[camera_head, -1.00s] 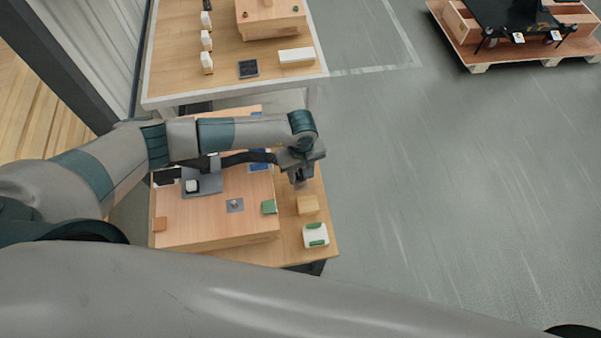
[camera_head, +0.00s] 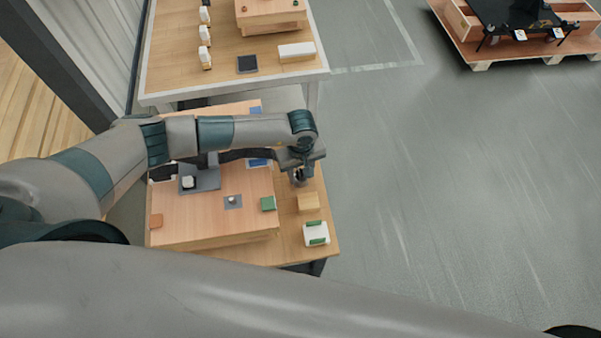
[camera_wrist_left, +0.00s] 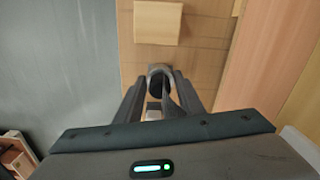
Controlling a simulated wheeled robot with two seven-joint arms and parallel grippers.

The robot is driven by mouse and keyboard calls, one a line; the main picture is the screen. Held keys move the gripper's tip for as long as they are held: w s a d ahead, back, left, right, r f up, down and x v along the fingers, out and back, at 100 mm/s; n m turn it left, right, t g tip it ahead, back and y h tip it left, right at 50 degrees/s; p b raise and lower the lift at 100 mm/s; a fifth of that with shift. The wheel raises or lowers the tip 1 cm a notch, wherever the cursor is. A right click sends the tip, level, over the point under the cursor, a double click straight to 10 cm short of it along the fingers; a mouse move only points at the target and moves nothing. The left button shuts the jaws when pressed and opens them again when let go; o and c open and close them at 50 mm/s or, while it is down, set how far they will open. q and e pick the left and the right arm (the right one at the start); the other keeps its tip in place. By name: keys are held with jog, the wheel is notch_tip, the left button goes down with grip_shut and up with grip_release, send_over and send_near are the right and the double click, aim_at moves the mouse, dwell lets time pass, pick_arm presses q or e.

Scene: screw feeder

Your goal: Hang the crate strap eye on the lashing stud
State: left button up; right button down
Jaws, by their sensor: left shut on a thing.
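My left gripper (camera_head: 299,180) points down over the right-hand strip of the near table, beyond a small wooden block. In the left wrist view its fingers (camera_wrist_left: 160,98) are shut on a small dark rounded piece (camera_wrist_left: 156,78), perhaps the strap eye; its hole and any strap are hard to make out. A small grey plate with a pale stud-like knob (camera_head: 232,200) lies on the raised wooden board, left of and nearer than the gripper. I cannot tell for certain that it is the lashing stud. My right gripper is not in view.
The wooden block (camera_head: 309,202) also shows in the wrist view (camera_wrist_left: 158,22). The raised board's edge (camera_head: 215,241) forms a step. Open floor lies right.

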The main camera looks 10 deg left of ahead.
pick_arm(q)
jog(key=shift+f, duration=0.25)
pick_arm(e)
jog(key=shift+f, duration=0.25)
pick_arm(q)
jog(key=o, duration=1.1)
jog(key=shift+r, duration=0.15)
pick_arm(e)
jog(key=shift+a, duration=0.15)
pick_arm(q)
jog(key=shift+r+b, duration=0.35)
jog(key=shift+r, duration=0.3)
notch_tip(320, 180, up, 6)
jog(key=shift+w+f+b, duration=0.1)
jog(key=shift+f+b, duration=0.15)
jog(key=shift+b, duration=0.45)
jog(key=shift+r+b, duration=1.1)
jog(key=shift+r, duration=4.1)
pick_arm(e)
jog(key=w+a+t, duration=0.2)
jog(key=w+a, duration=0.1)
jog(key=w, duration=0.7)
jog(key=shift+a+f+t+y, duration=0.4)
